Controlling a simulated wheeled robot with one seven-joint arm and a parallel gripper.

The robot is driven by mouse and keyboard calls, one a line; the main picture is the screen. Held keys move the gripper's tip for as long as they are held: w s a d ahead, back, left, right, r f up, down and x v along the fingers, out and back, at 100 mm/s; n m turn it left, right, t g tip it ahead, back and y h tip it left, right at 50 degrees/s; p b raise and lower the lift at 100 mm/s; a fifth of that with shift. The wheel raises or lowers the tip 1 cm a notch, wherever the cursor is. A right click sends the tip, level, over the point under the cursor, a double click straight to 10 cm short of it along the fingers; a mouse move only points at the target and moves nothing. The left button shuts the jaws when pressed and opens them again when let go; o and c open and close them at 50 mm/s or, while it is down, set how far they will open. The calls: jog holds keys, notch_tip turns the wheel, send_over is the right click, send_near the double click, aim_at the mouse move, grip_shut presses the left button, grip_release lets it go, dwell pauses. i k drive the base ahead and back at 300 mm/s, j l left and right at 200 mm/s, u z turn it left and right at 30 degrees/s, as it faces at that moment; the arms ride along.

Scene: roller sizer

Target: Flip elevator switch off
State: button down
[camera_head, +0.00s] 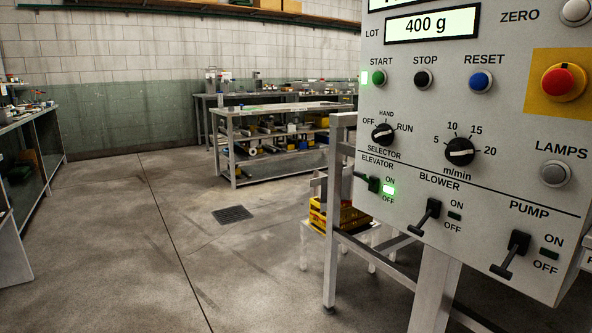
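The elevator switch (373,184) is a dark lever at the lower left of the grey control panel (470,115). Its handle points up and to the left, toward the ON side. The small lamp (389,190) beside it glows green between the ON and OFF labels. My gripper does not show in this view.
To the right, the blower switch (431,209) and pump switch (519,243) have handles down and dark lamps. Above are a selector knob (384,135), a speed knob (460,151), buttons and a red emergency stop (558,82). Open concrete floor (130,240) lies left.

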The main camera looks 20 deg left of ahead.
aim_at(358, 174)
jog(key=u, duration=0.85)
